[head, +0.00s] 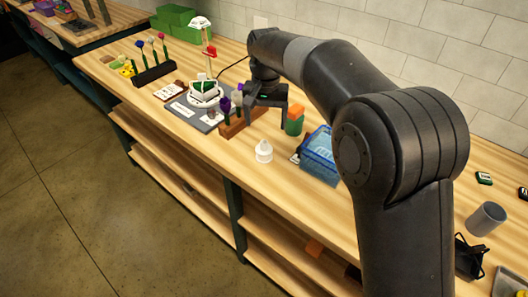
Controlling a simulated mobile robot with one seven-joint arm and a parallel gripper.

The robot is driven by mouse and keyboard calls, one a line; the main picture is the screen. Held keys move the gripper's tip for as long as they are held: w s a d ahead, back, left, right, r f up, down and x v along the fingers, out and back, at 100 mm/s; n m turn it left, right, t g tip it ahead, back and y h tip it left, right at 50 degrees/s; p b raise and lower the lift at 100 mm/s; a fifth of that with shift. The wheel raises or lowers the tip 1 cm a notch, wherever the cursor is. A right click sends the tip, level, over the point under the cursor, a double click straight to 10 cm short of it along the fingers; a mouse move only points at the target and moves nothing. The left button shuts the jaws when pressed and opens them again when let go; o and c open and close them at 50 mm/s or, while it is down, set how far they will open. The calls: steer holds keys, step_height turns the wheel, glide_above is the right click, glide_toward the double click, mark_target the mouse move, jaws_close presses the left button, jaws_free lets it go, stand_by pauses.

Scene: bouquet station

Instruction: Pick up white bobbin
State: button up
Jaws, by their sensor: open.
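A small white object with a round base and a narrower top, which looks like the white bobbin (264,152), stands upright near the front edge of the wooden bench (225,165). My gripper (264,117) is above the bench, behind the bobbin and higher in the picture. Its jaws point down and are apart, with nothing seen between them. The gripper and the bobbin do not touch. Small details of the bobbin are too small to tell.
A brown block (233,128) holding flowers is left of my gripper. A green and orange item (294,120) and a blue translucent bin (320,157) stand to the right. A white tiered stand (205,92) is behind left.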

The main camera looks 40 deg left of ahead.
mark_target(264, 142)
steer(key=f, duration=1.1)
steer(key=shift+s+a, duration=0.1)
steer(key=shift+s, duration=0.1)
steer(key=shift+c, duration=0.3)
steer(key=c, duration=1)
